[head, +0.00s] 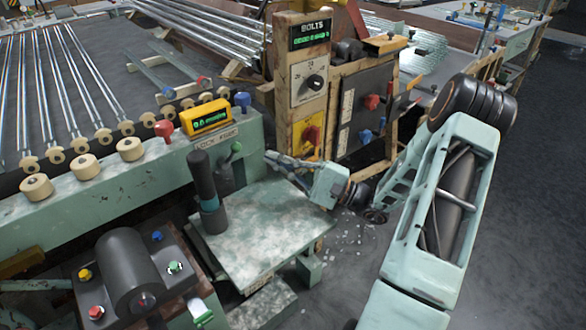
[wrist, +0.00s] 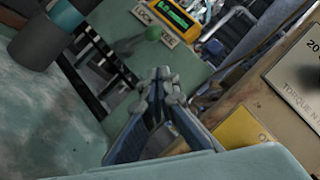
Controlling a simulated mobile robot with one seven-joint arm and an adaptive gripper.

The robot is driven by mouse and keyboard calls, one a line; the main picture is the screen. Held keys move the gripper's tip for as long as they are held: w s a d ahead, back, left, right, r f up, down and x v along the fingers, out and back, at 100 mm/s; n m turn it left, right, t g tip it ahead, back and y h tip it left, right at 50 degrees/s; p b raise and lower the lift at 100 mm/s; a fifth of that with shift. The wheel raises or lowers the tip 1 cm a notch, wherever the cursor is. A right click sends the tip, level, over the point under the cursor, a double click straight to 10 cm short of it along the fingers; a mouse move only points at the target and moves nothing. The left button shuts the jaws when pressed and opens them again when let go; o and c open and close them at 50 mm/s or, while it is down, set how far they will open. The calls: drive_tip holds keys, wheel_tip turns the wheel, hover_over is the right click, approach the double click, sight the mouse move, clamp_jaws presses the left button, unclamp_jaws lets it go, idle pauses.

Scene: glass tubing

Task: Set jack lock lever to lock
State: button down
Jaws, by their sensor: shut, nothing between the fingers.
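The lock lever has a green ball knob (head: 236,147) and stands on the pale green machine front, below a label plate (head: 214,138). In the wrist view its green knob (wrist: 153,33) lies between a plate reading LOCK (wrist: 143,14) and a second plate (wrist: 168,40), nearer the second one. The lever leans toward that second plate. My gripper (head: 270,156) is to the right of the lever, over the far edge of the mottled green platform. In the wrist view my gripper (wrist: 163,74) is shut and empty, its fingertips apart from the knob.
A dark upright cylinder with a teal band (head: 209,205) stands left of the lever, above the platform (head: 255,235). A yellow display (head: 208,117) and a blue knob (head: 242,100) sit behind. The wooden BOLTS panel (head: 300,90) rises close behind my gripper.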

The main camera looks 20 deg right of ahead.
sight(239, 147)
drive_tip(key=shift+w+a+r, duration=0.1)
drive_tip(key=shift+a+r, duration=0.3)
drive_tip(key=shift+a, duration=0.4)
drive_tip(key=shift+w+a+r, duration=0.1)
drive_tip(key=shift+a+r, duration=0.35)
drive_tip(key=shift+a, duration=0.3)
drive_tip(key=shift+w+a+r, duration=0.1)
drive_tip(key=shift+a+r, duration=0.3)
drive_tip(key=shift+a, duration=0.4)
drive_tip(key=shift+s+a+r+n+g+p, duration=0.1)
drive_tip(key=shift+a+r+n+g+p, duration=0.2)
drive_tip(key=shift+n, duration=0.35)
drive_tip(key=shift+r+n+g+p, duration=0.1)
drive_tip(key=shift+r+n+g, duration=0.2)
drive_tip(key=shift+n+g, duration=0.3)
drive_tip(key=n, duration=0.1)
drive_tip(key=a+r+n+g+h, duration=0.1)
drive_tip(key=n, duration=0.1)
drive_tip(key=shift+s+a+r+h, duration=0.15)
drive_tip(key=shift+s+r+h, duration=0.05)
drive_tip(key=shift+h, duration=0.1)
drive_tip(key=shift+s+a+r+n+g+h+b, duration=0.2)
drive_tip(key=shift+a+n+g+h+b, duration=0.1)
drive_tip(key=shift+a+n+h+b, duration=0.4)
drive_tip(key=shift+s+a+r+n+g+h+b, duration=0.25)
drive_tip(key=shift+a+n+h+b, duration=0.3)
drive_tip(key=shift+n, duration=0.4)
drive_tip(key=shift+s+a+r+n+g+h+b, duration=0.15)
drive_tip(key=shift+a+n+g+h+b, duration=0.25)
drive_tip(key=shift+n+h+b, duration=0.35)
